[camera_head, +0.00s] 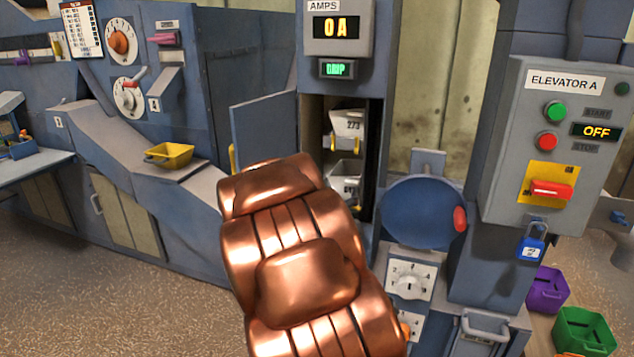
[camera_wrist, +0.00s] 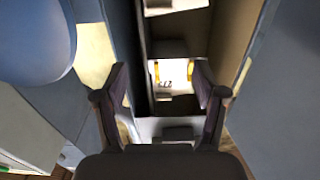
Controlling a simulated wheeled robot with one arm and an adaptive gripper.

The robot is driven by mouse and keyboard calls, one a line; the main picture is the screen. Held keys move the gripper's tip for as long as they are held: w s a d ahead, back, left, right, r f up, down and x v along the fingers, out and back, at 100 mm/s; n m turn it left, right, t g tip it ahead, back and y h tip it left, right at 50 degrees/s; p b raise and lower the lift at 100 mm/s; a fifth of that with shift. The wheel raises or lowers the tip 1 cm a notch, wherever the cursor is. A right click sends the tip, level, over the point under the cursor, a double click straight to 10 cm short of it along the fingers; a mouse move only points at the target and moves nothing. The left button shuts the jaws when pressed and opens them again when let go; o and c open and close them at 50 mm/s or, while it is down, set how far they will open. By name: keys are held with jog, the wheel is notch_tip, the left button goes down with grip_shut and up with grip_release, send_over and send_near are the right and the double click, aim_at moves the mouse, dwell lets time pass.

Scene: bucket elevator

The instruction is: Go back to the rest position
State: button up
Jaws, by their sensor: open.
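My gripper (camera_wrist: 162,72) shows in the wrist view with its two fingers spread and nothing between them. It faces the elevator's open shaft (camera_wrist: 180,45), where a white bucket with an upside-down number (camera_wrist: 175,76) lies beyond the fingertips. In the head view my copper arm reaches toward the opening and hides the gripper. Two buckets show in the opening: an upper one marked 273 (camera_head: 347,124) and a lower one (camera_head: 345,174), partly hidden. The hinged door (camera_head: 263,122) stands open at the left of the opening.
The control box (camera_head: 548,150) at right reads OFF, with a red handle (camera_head: 551,189) and a blue padlock (camera_head: 531,246) below. The ammeter (camera_head: 337,27) reads 0. A yellow tray (camera_head: 169,155) sits at left. Purple (camera_head: 546,290) and green (camera_head: 583,332) bins stand at lower right. Floor (camera_head: 95,285) is clear at lower left.

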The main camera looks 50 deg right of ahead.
jog(key=w+a+f+n+t+y+p, duration=0.1)
jog(key=w+a+f+n+y, duration=0.15)
jog(key=a, duration=0.45)
jog(key=w+a+f+n+y+p, duration=0.1)
jog(key=w+a+y, duration=0.25)
jog(key=a, duration=0.35)
jog(key=w+a+f+n+t+y+p, duration=0.15)
jog(key=a+y, duration=0.25)
jog(key=a, duration=0.4)
jog(key=s+a+n+g+y+p, duration=0.1)
jog(key=s+a+n+g+y, duration=0.2)
jog(key=a, duration=0.8)
jog(key=s+a+r+n+g+y+p, duration=0.1)
jog(key=s+a, duration=0.5)
jog(key=s, duration=0.7)
jog(key=s+a+r+n+g+y+p, duration=0.1)
jog(key=s+a+n+g, duration=0.4)
jog(key=s, duration=0.8)
jog(key=shift+s+a+r+g+y+p, duration=0.4)
jog(key=shift+a+g+y+p, duration=0.4)
jog(key=shift+a+g+y, duration=0.15)
